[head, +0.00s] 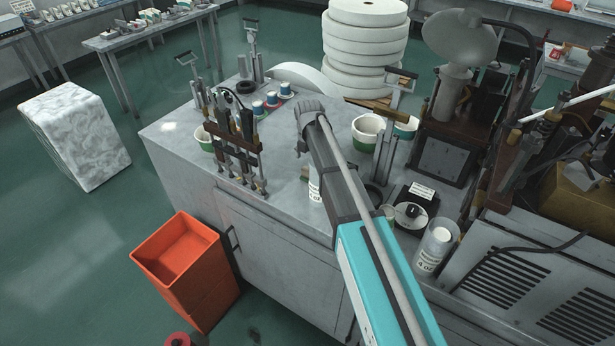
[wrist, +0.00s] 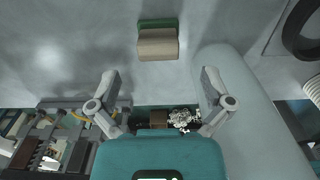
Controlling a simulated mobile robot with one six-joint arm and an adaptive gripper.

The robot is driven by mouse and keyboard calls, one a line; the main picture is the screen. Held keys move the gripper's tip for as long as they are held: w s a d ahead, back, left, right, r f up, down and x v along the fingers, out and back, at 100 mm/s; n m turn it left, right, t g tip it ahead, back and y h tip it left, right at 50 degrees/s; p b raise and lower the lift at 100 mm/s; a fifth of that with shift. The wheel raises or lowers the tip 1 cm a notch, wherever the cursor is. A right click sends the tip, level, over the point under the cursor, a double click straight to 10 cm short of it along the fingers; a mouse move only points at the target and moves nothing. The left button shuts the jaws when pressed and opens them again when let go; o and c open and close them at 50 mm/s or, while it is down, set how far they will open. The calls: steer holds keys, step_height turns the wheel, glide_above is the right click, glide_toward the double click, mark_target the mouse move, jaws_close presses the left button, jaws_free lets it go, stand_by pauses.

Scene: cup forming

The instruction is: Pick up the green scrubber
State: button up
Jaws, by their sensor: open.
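The green scrubber (wrist: 158,40) shows in the wrist view as a small block with a green strip along its far edge and a tan body. It lies on the grey metal bench top (wrist: 75,50). My gripper (wrist: 161,78) is open, its two fingers spread apart at left and right. The scrubber is beyond the fingertips, roughly centred between them, with nothing held. A small tan and green piece beside my arm looks like the scrubber (head: 305,172).
A pale, smooth cylinder (wrist: 240,105) is close to my right finger in the wrist view. A rack of tools (head: 235,145) stands left on the bench, with small cups (head: 270,98) behind. Stacked white rolls (head: 365,45), white tubs (head: 368,132) and machinery crowd the back and right.

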steer(key=shift+a+f+b, duration=0.1)
steer(key=shift+f+b, duration=1.95)
steer(key=shift+f, duration=0.25)
steer(key=c, duration=1.2)
steer(key=shift+r, duration=0.25)
step_height(320, 180, up, 10)
steer(key=p, duration=1)
steer(key=shift+f, duration=0.2)
